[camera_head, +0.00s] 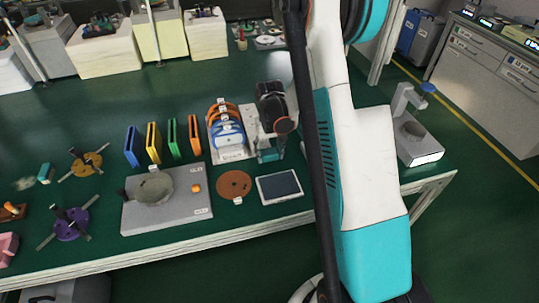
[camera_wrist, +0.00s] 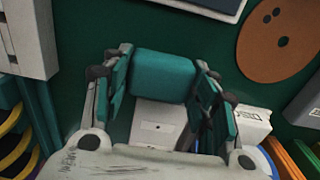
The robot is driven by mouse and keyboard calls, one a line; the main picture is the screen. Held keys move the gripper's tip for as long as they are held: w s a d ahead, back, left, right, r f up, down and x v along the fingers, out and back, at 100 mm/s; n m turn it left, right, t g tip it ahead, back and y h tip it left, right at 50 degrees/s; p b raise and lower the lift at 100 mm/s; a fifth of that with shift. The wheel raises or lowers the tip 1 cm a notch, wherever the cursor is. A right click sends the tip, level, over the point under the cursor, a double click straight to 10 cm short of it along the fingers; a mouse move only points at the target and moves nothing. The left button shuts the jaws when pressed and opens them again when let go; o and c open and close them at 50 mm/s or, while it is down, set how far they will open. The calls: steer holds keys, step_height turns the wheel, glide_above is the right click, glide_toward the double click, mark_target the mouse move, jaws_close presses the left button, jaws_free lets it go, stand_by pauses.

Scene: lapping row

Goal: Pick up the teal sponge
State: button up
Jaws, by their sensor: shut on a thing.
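The teal sponge (camera_wrist: 164,73) is a rounded block between the two fingers of my gripper (camera_wrist: 163,88) in the wrist view. The teal pads touch it at its left and right ends, and the gripper is shut on it. In the head view my gripper (camera_head: 268,148) is over the workbench beside the white rack of rings, below my dark wrist. The sponge is hard to tell from the teal fingers there. I cannot tell how high it is above the bench.
On the green bench (camera_head: 105,215), a tablet (camera_head: 279,187) and a brown disc (camera_head: 234,185) lie in front of my gripper. The white rack (camera_head: 239,154) holds blue and orange rings to its left. Several upright coloured plates and a grey lapping machine (camera_head: 186,213) stand further left.

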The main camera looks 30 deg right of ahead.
mark_target(269, 151)
step_height(269, 151, up, 18)
steer(key=p, duration=0.5)
steer(key=shift+f, duration=0.25)
steer(key=shift+f, duration=0.1)
steer(key=shift+c, duration=0.3)
stand_by(1.3)
